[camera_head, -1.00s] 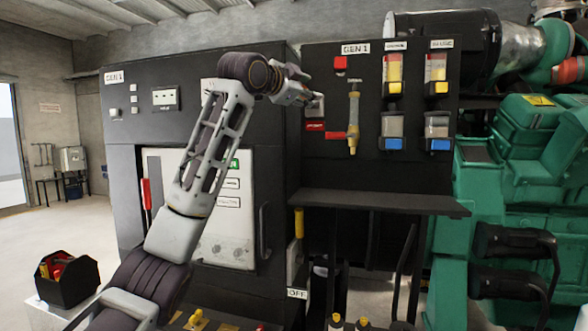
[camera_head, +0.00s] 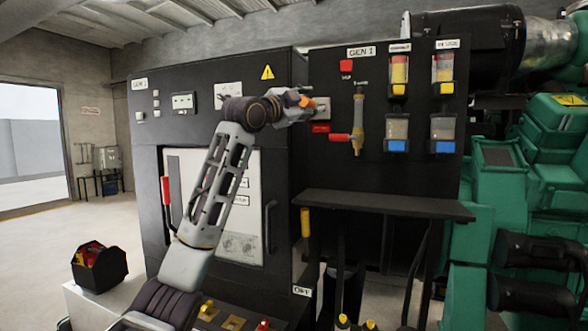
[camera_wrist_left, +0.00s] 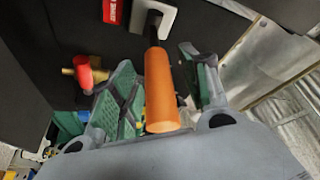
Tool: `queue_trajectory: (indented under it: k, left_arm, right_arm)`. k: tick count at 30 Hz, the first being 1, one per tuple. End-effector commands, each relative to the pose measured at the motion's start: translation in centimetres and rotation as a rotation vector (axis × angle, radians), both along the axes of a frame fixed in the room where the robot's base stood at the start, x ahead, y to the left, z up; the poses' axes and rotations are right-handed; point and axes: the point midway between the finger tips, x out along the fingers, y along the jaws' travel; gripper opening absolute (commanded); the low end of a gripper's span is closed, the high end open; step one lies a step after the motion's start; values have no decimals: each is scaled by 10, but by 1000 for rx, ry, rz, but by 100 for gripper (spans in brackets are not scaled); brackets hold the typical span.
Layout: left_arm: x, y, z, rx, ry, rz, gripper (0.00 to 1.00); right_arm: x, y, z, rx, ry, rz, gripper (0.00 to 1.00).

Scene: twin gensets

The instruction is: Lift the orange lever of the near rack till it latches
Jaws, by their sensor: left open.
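The orange lever (camera_wrist_left: 161,92) sticks out from a pale bracket (camera_wrist_left: 154,15) on the black panel, with a dark stem behind its orange grip. In the head view an orange patch of it (camera_head: 306,101) shows at my left gripper (camera_head: 308,107), beside the pale bracket (camera_head: 323,109). In the left wrist view my left gripper (camera_wrist_left: 158,70) is open, with one green-lined finger on each side of the orange grip. I cannot tell whether either finger touches it. My right gripper is not in view.
Below the lever are a red label (camera_head: 320,128) and a red-handled valve (camera_head: 339,137) on a brass pipe. A black shelf (camera_head: 390,204) juts out lower down. A cabinet with a pale door (camera_head: 250,220) stands to the left, and green machinery (camera_head: 500,200) to the right.

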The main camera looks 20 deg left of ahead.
Motion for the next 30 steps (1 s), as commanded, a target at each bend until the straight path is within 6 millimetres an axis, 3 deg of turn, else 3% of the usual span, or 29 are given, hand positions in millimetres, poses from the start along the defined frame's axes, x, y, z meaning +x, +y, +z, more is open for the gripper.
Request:
queue_trajectory:
  k: [5, 17, 30]
  left_arm:
    - [1, 8, -3, -1, -20, 0, 46]
    - [-20, 16, -8, 0, -22, 1, 46]
    - [-61, 31, -18, 0, -22, 2, 46]
  right_arm:
    - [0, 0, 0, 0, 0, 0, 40]
    - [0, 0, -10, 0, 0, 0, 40]
    - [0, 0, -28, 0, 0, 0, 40]
